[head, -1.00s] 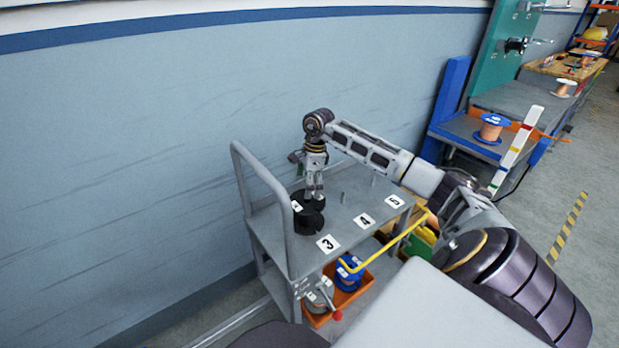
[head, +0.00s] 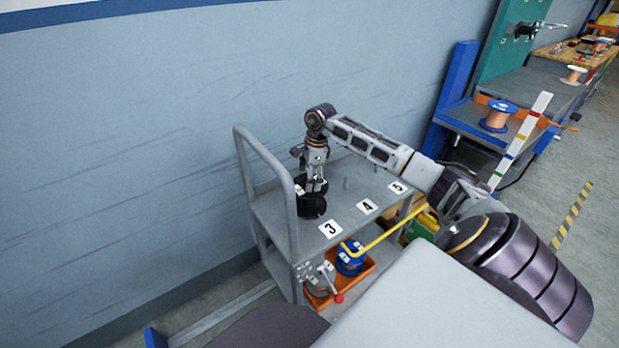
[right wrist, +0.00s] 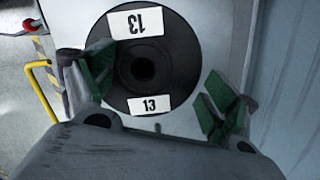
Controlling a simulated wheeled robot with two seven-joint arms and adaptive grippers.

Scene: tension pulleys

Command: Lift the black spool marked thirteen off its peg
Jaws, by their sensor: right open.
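The black spool (head: 312,206) stands on the grey cart's top, near its handle end. In the right wrist view the spool (right wrist: 182,62) is seen from above, with a dark centre hole and two white labels reading 13. My right gripper (head: 316,187) points down over the spool. In the right wrist view its green-padded fingers (right wrist: 156,86) are spread wide on either side of the spool, with nothing held. The fingers partly hide the spool in the head view. I cannot tell whether they touch it. The peg under the spool is hidden. My left gripper is not in view.
The cart top (head: 352,192) carries labels 3, 4 and 5 and a bare peg (head: 346,183). An orange bin (head: 352,284) with a blue spool (head: 350,258) is below. The wall (head: 130,150) is close behind.

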